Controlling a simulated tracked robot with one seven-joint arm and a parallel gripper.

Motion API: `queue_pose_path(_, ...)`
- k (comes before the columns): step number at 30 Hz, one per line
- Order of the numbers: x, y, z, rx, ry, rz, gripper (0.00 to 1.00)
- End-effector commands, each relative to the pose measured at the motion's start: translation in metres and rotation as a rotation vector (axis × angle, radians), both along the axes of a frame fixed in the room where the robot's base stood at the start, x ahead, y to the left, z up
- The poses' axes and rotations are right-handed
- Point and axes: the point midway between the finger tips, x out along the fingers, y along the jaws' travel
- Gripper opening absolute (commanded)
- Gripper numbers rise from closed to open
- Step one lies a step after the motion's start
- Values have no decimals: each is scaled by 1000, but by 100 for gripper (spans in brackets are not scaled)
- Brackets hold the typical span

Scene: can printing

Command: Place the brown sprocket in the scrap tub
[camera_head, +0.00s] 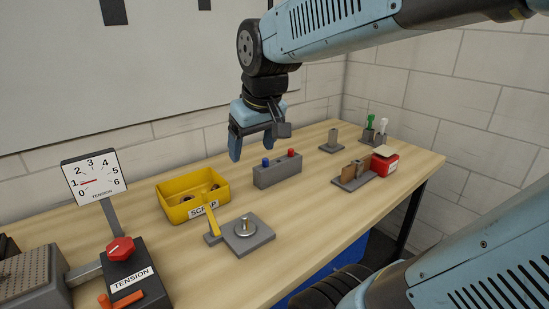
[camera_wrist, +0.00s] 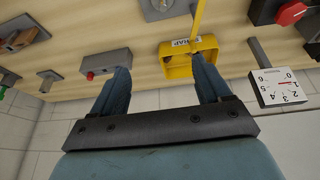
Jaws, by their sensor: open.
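The yellow scrap tub (camera_head: 177,213) stands at the left-middle of the bench with a SCRAP label on its front. Small brown round pieces (camera_head: 214,188) show inside it; I cannot tell for sure whether one is the brown sprocket. The tub also shows in the wrist view (camera_wrist: 176,71), beyond the right-hand finger, which partly covers it. My gripper (camera_head: 255,146) hangs above the back of the bench, right of the tub. In the wrist view its fingers (camera_wrist: 163,82) are spread with nothing between them.
A grey box with blue and red buttons (camera_head: 277,174) stands right of the tub. A grey plate with a metal peg (camera_head: 247,237) and a yellow lever (camera_head: 212,221) are in front. The tension gauge (camera_head: 93,182) stands left; a red box (camera_head: 385,164) stands right.

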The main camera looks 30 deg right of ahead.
Motion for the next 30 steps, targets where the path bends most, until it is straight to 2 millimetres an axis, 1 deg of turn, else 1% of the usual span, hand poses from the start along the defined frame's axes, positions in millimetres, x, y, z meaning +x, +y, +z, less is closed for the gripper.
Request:
queue_pose_path(1, -14, -4, 1, 9, -23, -27, 77)
queue_pose_path(3, -29, -9, 0, 20, -46, -60, 77)
queue_pose_path(6, -47, -13, -2, 34, -74, -98, 77)
queue_pose_path(10, -61, -15, -5, 47, -96, -131, 77)
queue_pose_path(15, -67, -16, -7, 52, -105, -147, 77)
queue_pose_path(30, -66, -16, -7, 52, -104, -146, 77)
